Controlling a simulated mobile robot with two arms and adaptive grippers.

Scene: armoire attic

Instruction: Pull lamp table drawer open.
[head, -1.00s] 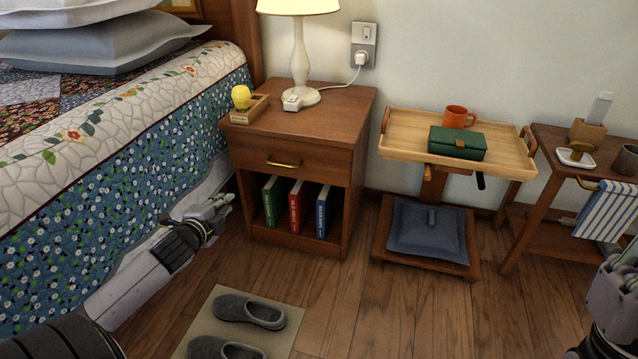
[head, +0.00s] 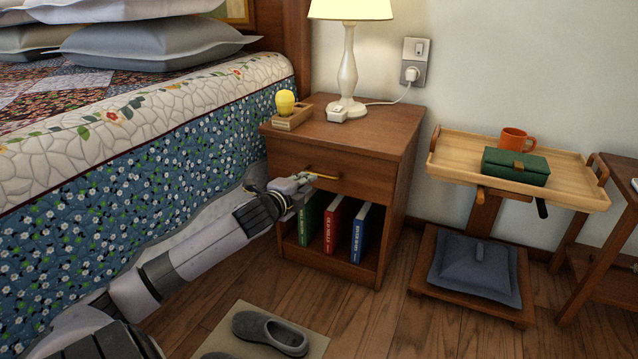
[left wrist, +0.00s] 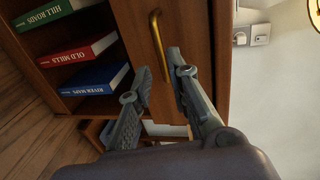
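The lamp table (head: 390,165) is a brown wooden nightstand beside the bed. Its drawer (head: 350,178) looks shut, with a brass bar handle (head: 325,175) on the front. My left gripper (head: 302,181) is at the drawer front, by the left end of the handle. In the left wrist view my left gripper (left wrist: 160,72) is open, its two fingers apart. The handle (left wrist: 157,42) lies just beyond the fingertips there, roughly in line with the gap. Whether a finger touches it I cannot tell. My right gripper is not in view.
The table bears a lamp (head: 347,75) and a yellow object in a wooden holder (head: 293,119). Books (head: 333,224) stand in the open shelf below. The bed (head: 150,150) is close on the left. Slippers (head: 270,333) lie on the floor mat. A tray stand (head: 480,185) is at right.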

